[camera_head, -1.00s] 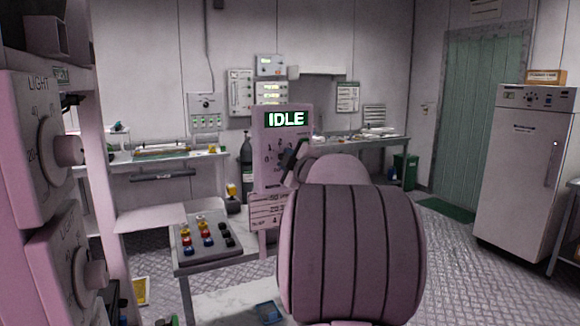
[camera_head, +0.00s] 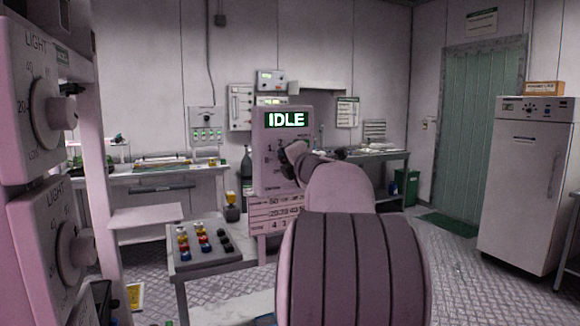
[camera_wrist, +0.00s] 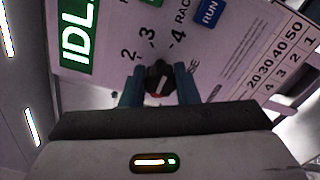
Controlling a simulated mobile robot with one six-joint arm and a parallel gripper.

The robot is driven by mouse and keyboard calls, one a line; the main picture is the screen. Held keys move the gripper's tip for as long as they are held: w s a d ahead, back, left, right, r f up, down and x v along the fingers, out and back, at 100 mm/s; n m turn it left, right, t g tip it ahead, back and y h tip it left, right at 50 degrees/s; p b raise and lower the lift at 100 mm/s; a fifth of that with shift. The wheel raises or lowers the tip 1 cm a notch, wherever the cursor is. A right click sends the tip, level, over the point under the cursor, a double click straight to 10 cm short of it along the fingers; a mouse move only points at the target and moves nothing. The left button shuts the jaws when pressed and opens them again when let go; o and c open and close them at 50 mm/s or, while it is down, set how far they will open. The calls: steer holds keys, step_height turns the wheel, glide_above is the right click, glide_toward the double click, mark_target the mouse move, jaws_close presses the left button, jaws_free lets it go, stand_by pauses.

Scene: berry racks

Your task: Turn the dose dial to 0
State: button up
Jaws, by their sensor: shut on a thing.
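A dark knob (camera_wrist: 158,80) with a white mark and a bit of red sits on the face of a pale control panel (camera_wrist: 105,75). The numerals 2, 3 and 4 show around it. The white mark tilts up and right, but I cannot read its exact setting. My gripper (camera_wrist: 159,74) is shut on the knob, one blue finger on each side. In the head view the panel (camera_head: 262,150) stands at the middle under a green-lit IDLE display (camera_head: 286,119). My gripper (camera_head: 291,157) is against its face there, and the arm hides much of the dial. No "dose" label is readable.
A blue RUN button (camera_wrist: 209,12) lies near the knob. A number chart (camera_head: 268,214) hangs below the panel. LIGHT dials (camera_head: 45,110) stand close at left. A white fridge (camera_head: 522,190) stands at right, with open floor before it.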

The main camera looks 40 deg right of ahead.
steer(key=shift+f+n+b, duration=0.15)
steer(key=shift+n+b, duration=0.3)
steer(key=shift+n, duration=0.65)
steer(key=o, duration=1)
steer(key=shift+c, duration=0.2)
steer(key=shift+s, duration=0.15)
steer(key=v, duration=0.7)
steer(key=shift+s+a, duration=0.15)
steer(key=shift+s, duration=0.15)
